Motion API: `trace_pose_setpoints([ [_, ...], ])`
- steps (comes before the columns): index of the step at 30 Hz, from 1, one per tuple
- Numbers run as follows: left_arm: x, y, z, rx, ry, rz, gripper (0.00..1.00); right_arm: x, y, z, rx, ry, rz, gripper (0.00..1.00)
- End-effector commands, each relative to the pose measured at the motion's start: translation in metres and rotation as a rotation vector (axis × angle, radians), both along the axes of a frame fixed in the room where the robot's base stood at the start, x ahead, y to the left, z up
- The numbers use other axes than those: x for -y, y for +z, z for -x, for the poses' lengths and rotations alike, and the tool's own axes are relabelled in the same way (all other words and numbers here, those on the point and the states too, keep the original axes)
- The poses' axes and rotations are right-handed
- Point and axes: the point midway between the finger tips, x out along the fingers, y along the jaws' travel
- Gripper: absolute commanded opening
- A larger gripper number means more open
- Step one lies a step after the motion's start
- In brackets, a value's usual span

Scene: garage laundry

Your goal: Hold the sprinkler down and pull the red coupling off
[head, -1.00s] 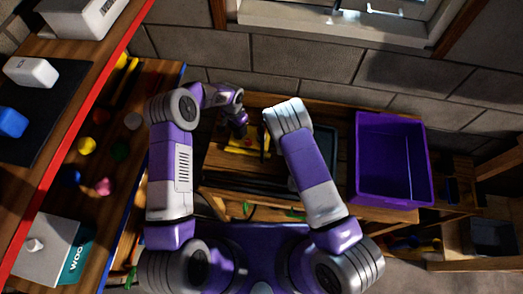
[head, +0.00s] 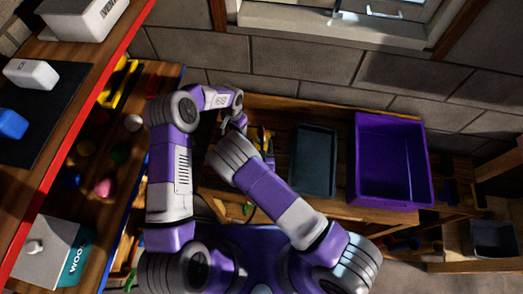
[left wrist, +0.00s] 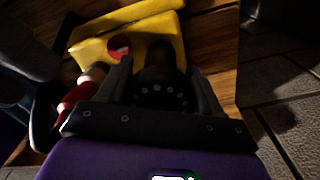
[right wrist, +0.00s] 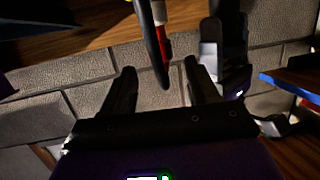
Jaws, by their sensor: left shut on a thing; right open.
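The yellow sprinkler base (left wrist: 110,42) lies on the wooden bench, beneath my left gripper (left wrist: 158,72) in the left wrist view. That gripper is shut on the sprinkler's dark round middle (left wrist: 160,92). The red coupling (left wrist: 76,96), with a pale ring, is to the left of that gripper. In the right wrist view, the red coupling (right wrist: 163,45) shows ahead, between the fingers of my open right gripper (right wrist: 160,72). A black piece lies partly in front of it; contact cannot be told. In the head view, my arms hide most of the sprinkler (head: 266,140).
A dark shallow tray (head: 314,160) and a purple bin (head: 391,160) stand to the right on the bench. The block wall (head: 300,72) runs behind. A red-edged shelf (head: 72,132) is close on the left. The tray is clear of my arms.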

Motion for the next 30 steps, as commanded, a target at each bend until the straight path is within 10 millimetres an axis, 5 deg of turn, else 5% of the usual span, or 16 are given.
trace_pose_setpoints([
  [15,0.0,0.001,0.0,0.002,0.0,0.001,0.2,0.001,-0.016,-0.063,0.0,0.0,-0.001,0.6],
  [30,0.0,0.0,0.0,0.002,0.0,0.001,0.2,0.001,-0.019,-0.072,-0.001,0.0,0.001,0.56],
])
